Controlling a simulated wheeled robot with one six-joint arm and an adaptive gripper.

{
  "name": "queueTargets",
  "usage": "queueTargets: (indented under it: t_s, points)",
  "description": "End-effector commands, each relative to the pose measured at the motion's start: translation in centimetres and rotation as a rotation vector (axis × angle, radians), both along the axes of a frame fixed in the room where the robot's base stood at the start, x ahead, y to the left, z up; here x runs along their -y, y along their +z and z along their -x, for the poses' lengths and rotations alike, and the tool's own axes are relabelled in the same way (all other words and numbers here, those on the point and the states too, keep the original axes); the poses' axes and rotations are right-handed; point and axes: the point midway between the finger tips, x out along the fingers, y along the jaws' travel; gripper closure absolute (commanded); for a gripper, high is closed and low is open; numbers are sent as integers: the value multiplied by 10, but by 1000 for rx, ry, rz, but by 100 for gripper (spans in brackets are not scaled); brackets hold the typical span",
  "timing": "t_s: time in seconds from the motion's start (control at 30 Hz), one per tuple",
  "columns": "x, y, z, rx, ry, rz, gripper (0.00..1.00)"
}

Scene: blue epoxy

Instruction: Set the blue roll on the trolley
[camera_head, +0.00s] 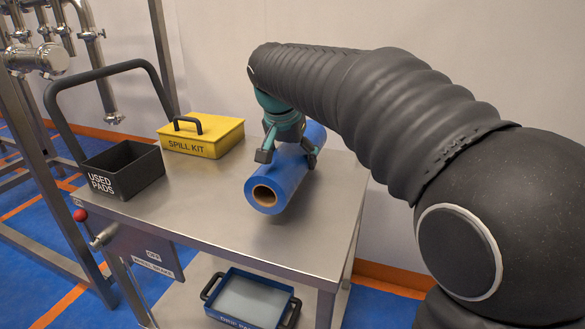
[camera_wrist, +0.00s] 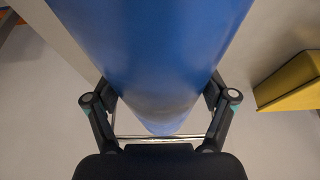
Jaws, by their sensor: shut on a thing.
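The blue roll (camera_head: 285,180) lies on its side, with its brown cardboard core facing the front. My gripper (camera_head: 288,158) is shut on the roll from above, with one finger on each side of it. In the wrist view the blue roll (camera_wrist: 150,55) fills the space between the two fingers (camera_wrist: 160,110). The trolley (camera_head: 215,205) has a bare steel top, and the roll is over its right part. I cannot tell whether the roll touches the top or is just above it. My arm hides part of the roll's far end.
A yellow spill kit box (camera_head: 203,138) stands at the back of the trolley top. A black used pads bin (camera_head: 122,172) is at the left, by the black handle. A blue drip tray (camera_head: 250,299) sits on the lower shelf. The front middle of the top is clear.

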Motion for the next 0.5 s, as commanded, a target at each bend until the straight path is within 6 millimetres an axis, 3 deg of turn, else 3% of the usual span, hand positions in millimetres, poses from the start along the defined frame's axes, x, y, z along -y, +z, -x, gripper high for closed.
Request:
queueTargets:
  t_s: [0.17, 0.5]
  points:
    - [0, -23, 1, 0, 1, 0, 74]
    - [0, -26, 0, 1, 0, -1, 74]
